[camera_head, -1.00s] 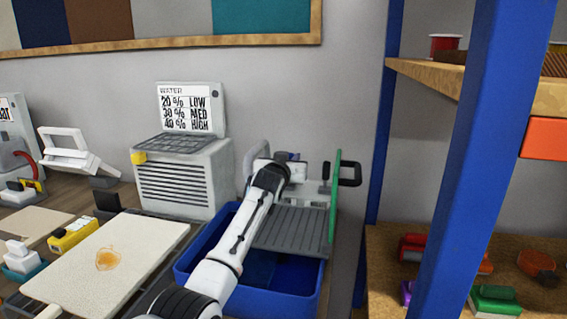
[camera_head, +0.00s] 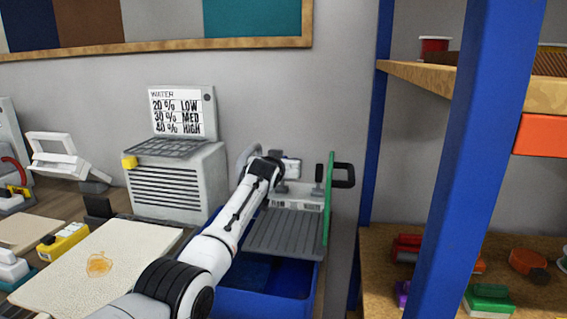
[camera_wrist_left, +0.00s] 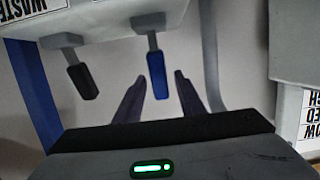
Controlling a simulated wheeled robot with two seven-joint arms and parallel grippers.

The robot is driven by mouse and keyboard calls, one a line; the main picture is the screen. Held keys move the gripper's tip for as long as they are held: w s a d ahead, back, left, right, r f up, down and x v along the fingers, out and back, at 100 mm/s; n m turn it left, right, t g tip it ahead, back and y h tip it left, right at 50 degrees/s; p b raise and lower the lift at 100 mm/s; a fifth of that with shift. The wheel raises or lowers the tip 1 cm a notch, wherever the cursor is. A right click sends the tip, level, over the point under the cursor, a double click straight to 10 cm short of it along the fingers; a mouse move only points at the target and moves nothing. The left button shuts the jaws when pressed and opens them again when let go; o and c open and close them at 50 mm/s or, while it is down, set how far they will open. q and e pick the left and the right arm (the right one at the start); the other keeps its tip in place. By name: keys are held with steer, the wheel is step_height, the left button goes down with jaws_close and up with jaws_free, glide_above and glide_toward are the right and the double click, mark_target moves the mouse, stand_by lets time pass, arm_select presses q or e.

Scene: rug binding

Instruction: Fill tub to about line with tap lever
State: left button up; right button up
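The blue tub (camera_head: 262,302) stands under the grey slatted tap rack (camera_head: 284,237), partly hidden by my left arm. Its inside shows dark blue and teal; I cannot tell the water level or see a fill line. My left gripper (camera_head: 284,166) is at the tap unit behind the rack. In the left wrist view, the blue tap lever (camera_wrist_left: 157,76) lies between the two fingers of the left gripper (camera_wrist_left: 159,88), with gaps visible on both sides. A black lever (camera_wrist_left: 82,80) is beside it, outside the fingers; it also shows in the head view (camera_head: 318,174). My right gripper is not in view.
A grey slatted box (camera_head: 175,185) with a water sign (camera_head: 178,112) reading 20% low, 30% med, 40% high stands left of the tub. A green panel (camera_head: 329,200) borders the rack. A blue shelf post (camera_head: 455,170) rises at right. A stained pale mat (camera_head: 125,255) lies at left.

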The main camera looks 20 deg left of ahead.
arm_select(q)
steer(key=shift+r, duration=0.1)
steer(key=v, duration=1)
steer(key=shift+s, duration=0.15)
stand_by(0.7)
